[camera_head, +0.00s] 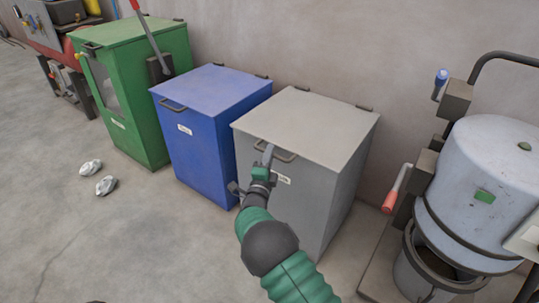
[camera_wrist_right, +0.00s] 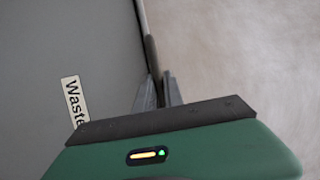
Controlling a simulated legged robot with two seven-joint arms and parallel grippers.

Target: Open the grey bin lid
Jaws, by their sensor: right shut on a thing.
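The grey bin (camera_head: 340,190) stands by the wall with its flat lid (camera_head: 312,122) lying closed on top. A dark bar handle (camera_head: 287,156) sits at the lid's front edge. My right gripper (camera_head: 267,154) reaches up to the left part of this handle and is shut on it. In the right wrist view, the fingers (camera_wrist_right: 158,90) close around the dark handle (camera_wrist_right: 150,55), beside the grey front with a "Waste" label (camera_wrist_right: 75,101). The fingers partly hide the grip. My left gripper is not in view.
A blue bin (camera_head: 205,130) stands left of the grey bin, and a green bin (camera_head: 135,100) farther left. A machine with a pale drum (camera_head: 485,170) and a red-handled lever (camera_head: 397,188) is at right. Crumpled pieces (camera_head: 105,185) lie on the open floor at left.

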